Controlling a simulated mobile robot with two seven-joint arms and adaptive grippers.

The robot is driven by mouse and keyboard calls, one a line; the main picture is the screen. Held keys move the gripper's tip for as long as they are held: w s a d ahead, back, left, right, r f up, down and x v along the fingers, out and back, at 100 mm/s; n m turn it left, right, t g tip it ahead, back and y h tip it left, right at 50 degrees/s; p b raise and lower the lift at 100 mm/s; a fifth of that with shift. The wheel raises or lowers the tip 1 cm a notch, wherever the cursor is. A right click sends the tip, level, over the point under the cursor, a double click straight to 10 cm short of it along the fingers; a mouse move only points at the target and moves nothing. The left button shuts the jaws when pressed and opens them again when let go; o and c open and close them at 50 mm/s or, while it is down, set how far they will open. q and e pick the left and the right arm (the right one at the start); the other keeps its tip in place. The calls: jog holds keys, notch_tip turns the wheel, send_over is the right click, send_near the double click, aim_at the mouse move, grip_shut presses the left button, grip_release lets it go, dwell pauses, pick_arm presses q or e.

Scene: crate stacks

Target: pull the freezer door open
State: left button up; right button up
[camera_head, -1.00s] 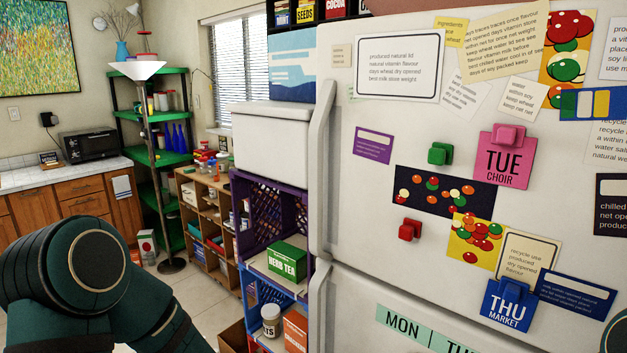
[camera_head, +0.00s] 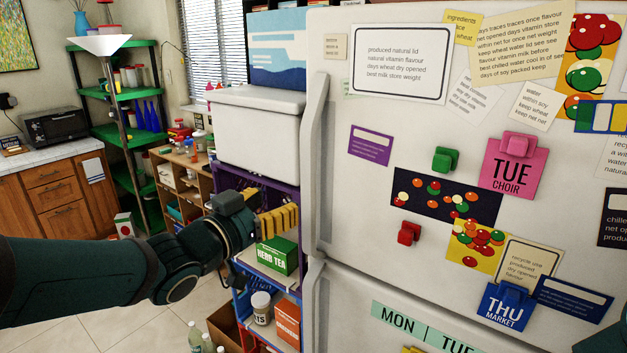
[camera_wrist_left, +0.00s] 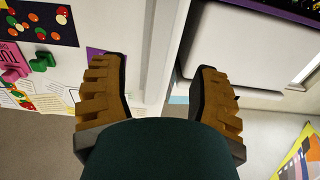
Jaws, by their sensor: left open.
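The white upper door (camera_head: 370,210) of the fridge-freezer is shut, with a long vertical handle (camera_head: 313,170) along its left edge. A lower door (camera_head: 345,315) below is also shut; I cannot tell from markings which is the freezer's. My left gripper (camera_head: 285,219) is open and empty, just left of the upper handle's lower part, apart from it in the head view. In the left wrist view its brown ridged fingers (camera_wrist_left: 155,72) are spread, with the pale handle (camera_wrist_left: 158,40) ahead between them. My right gripper is out of sight.
A purple crate (camera_head: 290,192) under a white lidded box (camera_head: 258,130) stands close left of the handle. A green herb tea box (camera_head: 277,256) and a jar (camera_head: 261,308) sit below my gripper. Bottles (camera_head: 194,337) stand on the floor, which is otherwise fairly clear at left.

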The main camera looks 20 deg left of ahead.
aim_at(306, 186)
pick_arm(q)
jog(key=x, duration=1.2)
jog(key=shift+f, duration=0.1)
grip_shut()
